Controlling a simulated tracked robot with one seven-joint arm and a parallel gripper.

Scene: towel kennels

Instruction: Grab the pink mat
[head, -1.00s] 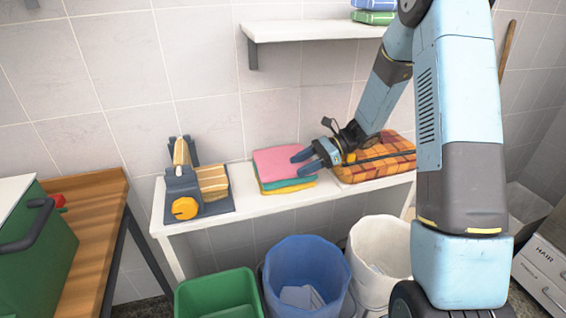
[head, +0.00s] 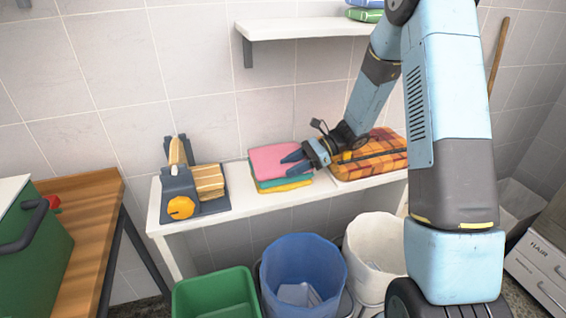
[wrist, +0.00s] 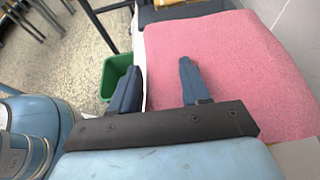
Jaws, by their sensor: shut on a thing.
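The pink mat (head: 268,157) lies on top of a small stack on the white shelf, above a green and a yellow cloth (head: 285,186). My gripper (head: 287,163) reaches in from the right, its fingers at the right side of the stack. In the wrist view the pink mat (wrist: 235,65) fills the upper right, and my gripper's fingers (wrist: 158,78) stand apart with pink cloth between them. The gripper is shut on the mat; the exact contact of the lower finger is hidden.
An orange plaid cushion (head: 370,150) lies right of the stack, under my arm. Green (head: 215,292), blue (head: 300,262) and white (head: 375,250) bins stand below. A wall shelf (head: 300,28) hangs above.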

